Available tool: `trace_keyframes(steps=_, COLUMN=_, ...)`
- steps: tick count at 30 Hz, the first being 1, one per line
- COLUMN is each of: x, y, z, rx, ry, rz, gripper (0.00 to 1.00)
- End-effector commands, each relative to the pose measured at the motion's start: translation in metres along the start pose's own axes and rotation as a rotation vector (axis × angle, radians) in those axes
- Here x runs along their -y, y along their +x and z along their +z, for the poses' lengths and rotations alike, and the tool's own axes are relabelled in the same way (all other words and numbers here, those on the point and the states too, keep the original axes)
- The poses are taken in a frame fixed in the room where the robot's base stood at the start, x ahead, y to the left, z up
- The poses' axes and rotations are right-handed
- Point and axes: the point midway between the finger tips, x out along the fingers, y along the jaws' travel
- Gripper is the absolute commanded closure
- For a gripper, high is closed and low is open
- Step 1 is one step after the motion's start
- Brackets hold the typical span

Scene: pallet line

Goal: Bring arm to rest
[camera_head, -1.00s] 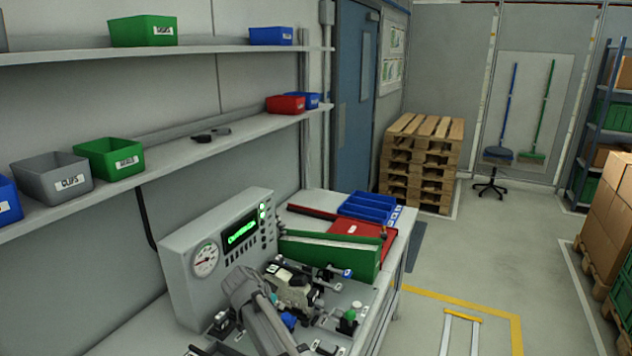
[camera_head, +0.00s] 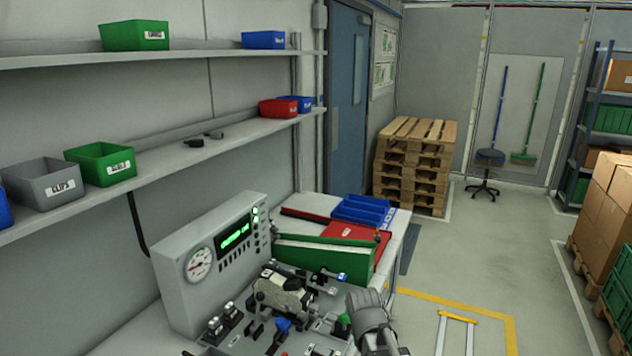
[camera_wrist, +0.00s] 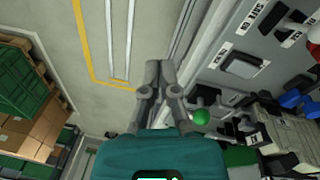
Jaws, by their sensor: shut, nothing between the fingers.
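My gripper (camera_wrist: 158,72) shows in the wrist view with its grey fingers drawn together and nothing between them. It hangs over the bench's edge, with floor to its left and the work plate with its fittings to its right. In the head view a grey part of my arm stands at the bottom, right of the fixtures at the bench's front edge. The rest of my arm is out of the picture.
The bench holds a grey gauge panel (camera_head: 212,265), a clamped part (camera_head: 283,297), a green box (camera_head: 325,257) and a blue tray (camera_head: 362,211). A shelf (camera_head: 170,171) with bins runs above. Stacked pallets (camera_head: 413,168) stand behind; open floor (camera_head: 480,250) lies to the right.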

Motion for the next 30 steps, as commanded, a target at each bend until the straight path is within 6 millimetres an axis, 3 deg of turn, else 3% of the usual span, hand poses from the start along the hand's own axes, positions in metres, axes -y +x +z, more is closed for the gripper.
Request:
trace_keyframes(steps=3, x=-0.024, y=0.003, z=0.021, rx=0.032, ry=-0.059, rz=-0.049, gripper=1.00)
trace_keyframes(steps=9, x=-0.042, y=0.004, z=0.037, rx=0.056, ry=-0.133, rz=-0.108, gripper=1.00)
trace_keyframes(steps=30, x=-0.046, y=0.004, z=0.040, rx=0.060, ry=-0.156, rz=-0.124, gripper=1.00)
